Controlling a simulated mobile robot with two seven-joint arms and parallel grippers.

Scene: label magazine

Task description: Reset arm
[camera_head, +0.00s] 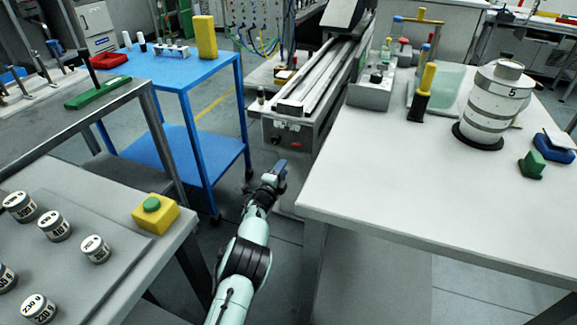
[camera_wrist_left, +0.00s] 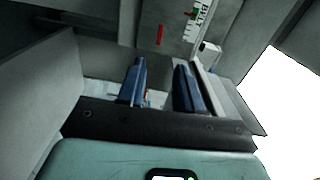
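My left arm comes up from the bottom middle of the head view. Its gripper (camera_head: 280,170) is in the gap between the blue cart and the white table, clear of both. In the left wrist view its two blue fingers (camera_wrist_left: 160,82) stand apart with a gap between them. No held object shows in the gap; only background shows there. My right gripper is in neither view.
The blue cart (camera_head: 180,78) stands left of my gripper and the white table (camera_head: 400,185) right of it. A conveyor-like machine (camera_head: 300,110) is just beyond. The grey bench (camera_head: 130,270) bears several weights and a yellow button box (camera_head: 155,215).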

